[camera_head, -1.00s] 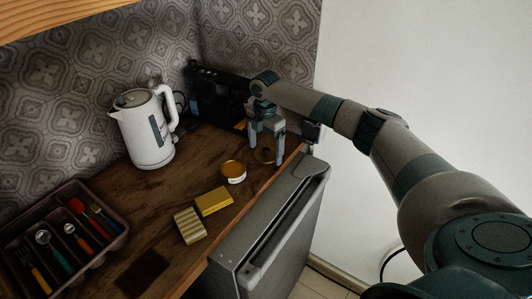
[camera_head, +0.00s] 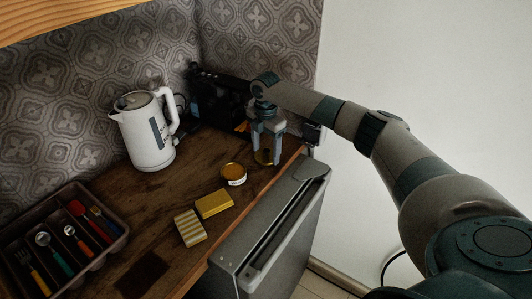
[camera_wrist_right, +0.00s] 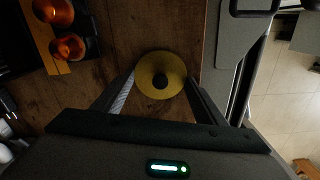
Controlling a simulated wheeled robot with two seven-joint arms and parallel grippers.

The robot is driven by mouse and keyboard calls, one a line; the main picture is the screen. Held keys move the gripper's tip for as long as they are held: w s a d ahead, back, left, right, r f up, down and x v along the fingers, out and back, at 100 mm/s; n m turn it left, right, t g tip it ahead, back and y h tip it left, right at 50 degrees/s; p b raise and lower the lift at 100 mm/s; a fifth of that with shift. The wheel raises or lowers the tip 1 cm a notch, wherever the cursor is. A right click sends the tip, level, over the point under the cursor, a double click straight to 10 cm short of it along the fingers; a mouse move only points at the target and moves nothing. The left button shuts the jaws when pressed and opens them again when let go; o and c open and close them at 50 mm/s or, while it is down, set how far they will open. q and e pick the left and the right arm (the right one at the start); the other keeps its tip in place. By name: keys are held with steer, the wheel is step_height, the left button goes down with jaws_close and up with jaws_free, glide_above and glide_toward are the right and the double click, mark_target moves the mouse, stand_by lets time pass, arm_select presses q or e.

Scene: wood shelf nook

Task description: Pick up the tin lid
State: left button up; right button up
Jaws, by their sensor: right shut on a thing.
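The tin lid is a round gold disc with a dark spot in its middle. In the right wrist view the tin lid (camera_wrist_right: 160,76) sits between my right gripper's two fingers. In the head view the tin lid (camera_head: 263,157) shows between the fingertips, low over the wooden counter near its right edge. My right gripper (camera_head: 267,160) points down and is shut on the lid; it also shows in the right wrist view (camera_wrist_right: 160,88). I cannot tell whether the lid still touches the counter. My left gripper is not in view.
An open round tin (camera_head: 233,174), a yellow box (camera_head: 214,203) and a striped box (camera_head: 190,227) lie on the counter (camera_head: 185,188). A white kettle (camera_head: 150,135) and a cutlery tray (camera_head: 118,238) stand left. A dark appliance (camera_head: 212,98) is behind my gripper.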

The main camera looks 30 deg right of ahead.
mark_target(265, 151)
step_height(265, 151, up, 8)
steer(key=shift+r+b, duration=0.1)
steer(key=shift+b, duration=1.1)
steer(key=shift+r, duration=0.7)
steer(key=shift+a, duration=0.1)
